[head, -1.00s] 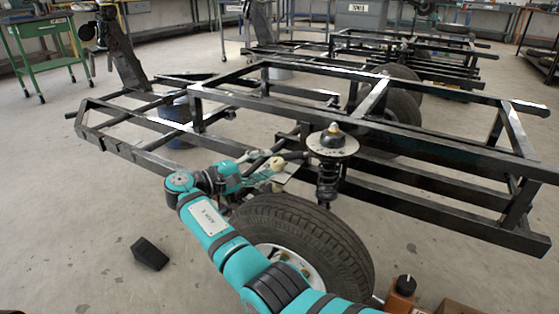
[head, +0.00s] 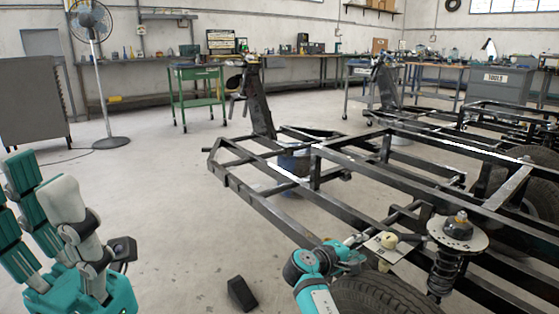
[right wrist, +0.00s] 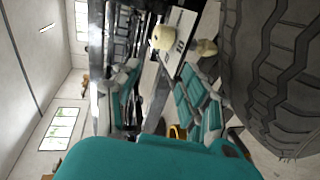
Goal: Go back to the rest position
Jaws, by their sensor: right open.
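My right gripper (head: 352,257) is beside the suspension, between the tyre (head: 385,300) and the black frame (head: 262,205). In the right wrist view its teal fingers stand apart and open (right wrist: 160,85). A cream rounded part (head: 389,240) on a pale plate is just beyond it, and also shows in the right wrist view (right wrist: 163,38). I cannot tell whether the fingers touch anything. The spring strut (head: 445,268) stands upright under a round top plate (head: 457,235). My left gripper (head: 48,205) is at the lower left, fingers upward, apart and empty.
A black wedge (head: 241,293) lies on the floor between my arms. A blue drum (head: 294,162) stands under the frame. A green trolley (head: 197,95), a fan (head: 92,25) and a grey cabinet (head: 33,103) stand farther back.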

